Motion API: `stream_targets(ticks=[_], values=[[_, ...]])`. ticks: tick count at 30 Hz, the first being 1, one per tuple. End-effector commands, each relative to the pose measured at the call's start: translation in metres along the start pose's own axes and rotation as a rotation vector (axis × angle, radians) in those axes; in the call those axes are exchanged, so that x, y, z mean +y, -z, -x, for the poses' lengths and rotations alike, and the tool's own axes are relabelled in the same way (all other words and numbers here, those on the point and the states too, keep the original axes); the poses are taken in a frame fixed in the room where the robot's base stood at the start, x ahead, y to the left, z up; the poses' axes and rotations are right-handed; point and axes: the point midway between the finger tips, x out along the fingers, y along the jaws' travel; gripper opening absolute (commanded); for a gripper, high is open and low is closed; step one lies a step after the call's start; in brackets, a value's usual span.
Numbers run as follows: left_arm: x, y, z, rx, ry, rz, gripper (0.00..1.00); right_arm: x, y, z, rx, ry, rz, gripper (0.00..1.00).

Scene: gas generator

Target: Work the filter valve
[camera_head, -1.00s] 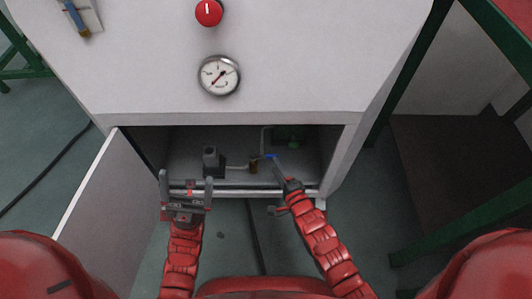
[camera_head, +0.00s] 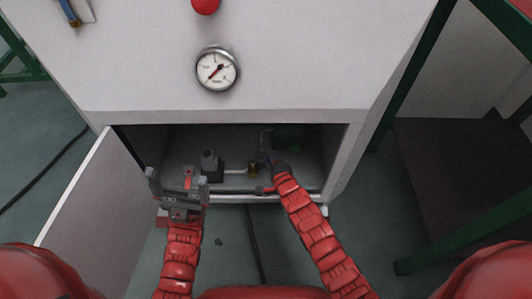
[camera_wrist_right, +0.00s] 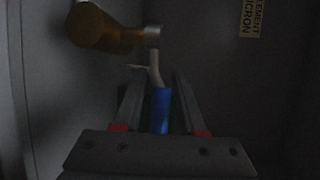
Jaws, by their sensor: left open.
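The filter valve's blue handle (camera_wrist_right: 161,110) shows in the right wrist view, on a pale metal lever below a brass-brown fitting (camera_wrist_right: 103,27). My right gripper (camera_wrist_right: 158,76) has one finger on each side of the handle, with dark gaps between, so it is open around it. In the head view my right gripper (camera_head: 267,157) reaches inside the open cabinet, and the handle is hidden there. My left gripper (camera_head: 178,178) is open and empty at the cabinet's lower left front.
The cabinet door (camera_head: 95,210) hangs open at the left. Inside stand a dark grey block (camera_head: 211,164), a small brass fitting (camera_head: 253,170) and a dark green part (camera_head: 289,138). A pressure gauge (camera_head: 217,69) and a red knob (camera_head: 206,4) are on the front panel above.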

Motion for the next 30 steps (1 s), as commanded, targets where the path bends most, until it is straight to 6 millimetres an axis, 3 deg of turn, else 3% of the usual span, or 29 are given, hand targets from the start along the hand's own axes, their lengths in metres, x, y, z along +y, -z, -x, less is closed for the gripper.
stream_targets(ticks=[1,6,30], values=[[0.0,0.0,0.0,0.0,0.0,0.0,0.87,0.0,0.0001,0.0,0.0,0.0,0.0,0.29],[0.0001,-0.0001,0.0002,-0.001,0.0,0.0,0.87,0.0,0.0001,0.0001,0.0,0.0,0.0,0.0],[0.0001,-0.0002,0.0003,-0.001,0.0,0.0,0.87,0.0005,0.0,0.0002,0.0,-0.001,-0.001,0.0]])
